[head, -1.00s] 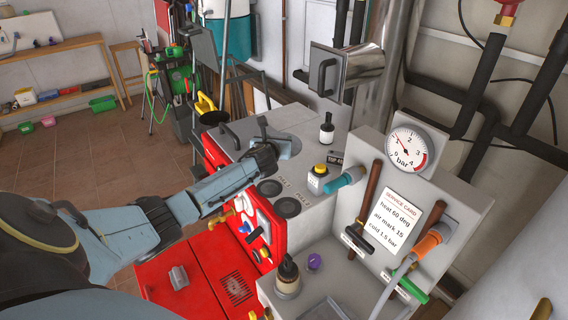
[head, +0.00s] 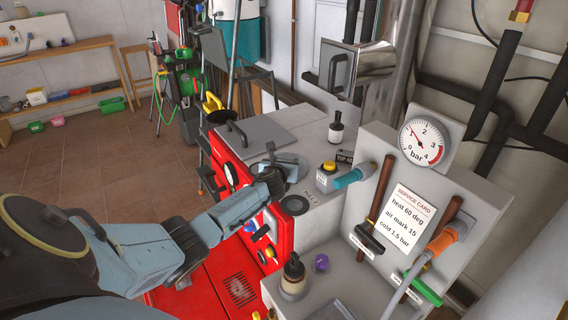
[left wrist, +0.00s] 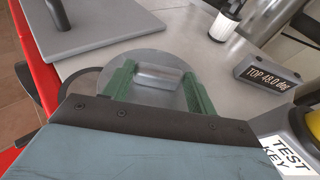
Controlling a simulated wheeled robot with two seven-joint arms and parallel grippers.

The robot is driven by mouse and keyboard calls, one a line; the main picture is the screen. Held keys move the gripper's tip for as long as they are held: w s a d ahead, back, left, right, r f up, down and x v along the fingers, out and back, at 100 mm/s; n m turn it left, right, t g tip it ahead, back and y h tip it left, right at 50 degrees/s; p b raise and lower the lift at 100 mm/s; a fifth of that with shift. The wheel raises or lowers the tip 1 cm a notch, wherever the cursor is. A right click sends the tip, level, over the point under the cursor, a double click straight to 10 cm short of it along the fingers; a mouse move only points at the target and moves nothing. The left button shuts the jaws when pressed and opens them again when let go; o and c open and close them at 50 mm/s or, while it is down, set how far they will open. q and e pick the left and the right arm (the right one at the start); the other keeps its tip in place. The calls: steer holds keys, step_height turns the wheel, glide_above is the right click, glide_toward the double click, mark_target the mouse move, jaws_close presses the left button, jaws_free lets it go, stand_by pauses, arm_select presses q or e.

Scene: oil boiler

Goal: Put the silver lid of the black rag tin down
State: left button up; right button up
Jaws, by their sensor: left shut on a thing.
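The silver lid (left wrist: 150,62) is a round grey disc with a bar handle (left wrist: 158,77) on top. My left gripper (left wrist: 158,87) is shut on that handle, its green fingers at either end. In the head view the lid (head: 293,163) shows just beyond my left gripper (head: 279,170), over the grey boiler top. I cannot tell whether the lid touches the top. My right gripper is not in view.
A dark disc (head: 294,204) lies in the boiler top nearer me. A square grey plate with a handle (head: 270,133) lies beyond.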

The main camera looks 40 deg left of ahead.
arm_select(q)
steer(key=shift+f, duration=0.2)
steer(key=o, duration=1)
steer(key=shift+o, duration=0.2)
steer(key=shift+r, duration=0.15)
steer(key=shift+s+r, duration=0.1)
steer(key=shift+s, duration=0.05)
steer(key=p+v, duration=0.3)
steer(key=v, duration=0.7)
steer(key=shift+p, duration=0.4)
steer(key=shift+v, duration=0.9)
